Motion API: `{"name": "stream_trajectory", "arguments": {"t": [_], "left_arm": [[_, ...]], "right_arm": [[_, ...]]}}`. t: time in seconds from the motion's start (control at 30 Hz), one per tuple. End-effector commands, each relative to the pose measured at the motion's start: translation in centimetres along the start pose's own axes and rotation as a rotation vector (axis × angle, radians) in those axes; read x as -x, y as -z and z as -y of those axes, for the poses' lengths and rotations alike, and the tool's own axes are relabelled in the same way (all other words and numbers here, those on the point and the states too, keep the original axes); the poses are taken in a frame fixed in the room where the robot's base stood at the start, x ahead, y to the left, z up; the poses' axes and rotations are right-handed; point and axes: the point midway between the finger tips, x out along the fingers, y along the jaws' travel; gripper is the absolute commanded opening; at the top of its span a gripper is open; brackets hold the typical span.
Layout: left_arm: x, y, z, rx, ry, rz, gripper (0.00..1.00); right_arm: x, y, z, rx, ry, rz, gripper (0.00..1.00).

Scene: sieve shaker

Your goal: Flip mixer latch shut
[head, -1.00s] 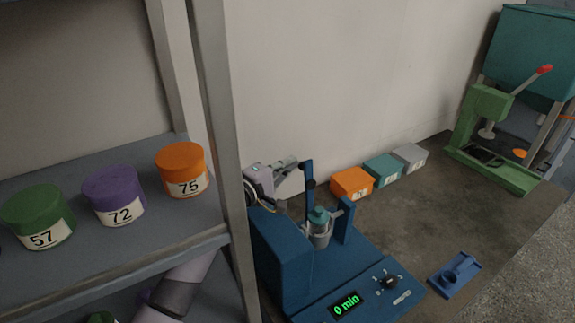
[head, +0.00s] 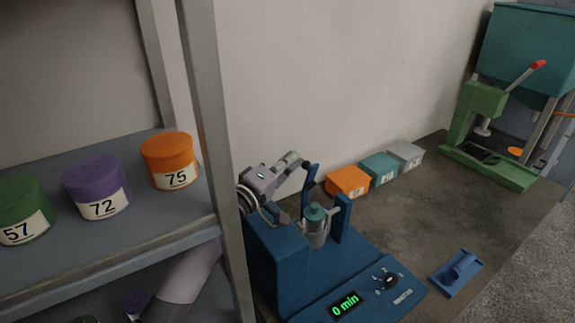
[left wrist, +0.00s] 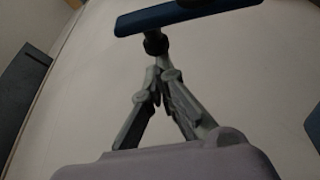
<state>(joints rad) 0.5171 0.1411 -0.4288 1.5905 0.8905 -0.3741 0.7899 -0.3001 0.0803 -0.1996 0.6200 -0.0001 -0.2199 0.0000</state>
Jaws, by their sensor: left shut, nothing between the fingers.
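The mixer (head: 283,268) is a blue machine on the bench with a display reading 0 min. A grey cup with a teal lid (head: 315,213) sits in it, between blue uprights. The blue latch bar (head: 309,178) stands raised behind the cup, its top leaning slightly right. It also crosses the top of the left wrist view (left wrist: 185,14), with a black knob (left wrist: 155,44) below it. My left gripper (head: 297,158) is shut and empty beside the bar's upper end. In the left wrist view its fingertips (left wrist: 162,68) meet just below the knob; contact is unclear. My right gripper is out of view.
A grey shelf post (head: 213,140) and shelf with numbered jars (head: 170,162) stand at left, close to my left arm. Orange, teal and grey boxes (head: 348,182) line the wall. A green press (head: 490,140) and blue holder (head: 456,272) are at right. The middle bench is clear.

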Motion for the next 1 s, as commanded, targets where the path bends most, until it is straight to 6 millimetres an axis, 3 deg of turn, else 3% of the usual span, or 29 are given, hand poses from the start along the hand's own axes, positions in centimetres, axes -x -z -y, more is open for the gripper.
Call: {"name": "stream_trajectory", "arguments": {"t": [0.73, 1.0], "left_arm": [[0.3, -0.4, -0.3, -0.062, -0.022, -0.001, 0.0], [3.9, -0.4, -0.1, -0.063, -0.02, -0.001, 0.0]], "right_arm": [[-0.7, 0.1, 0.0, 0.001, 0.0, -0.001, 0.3], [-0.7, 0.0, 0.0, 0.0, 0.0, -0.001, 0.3]]}}
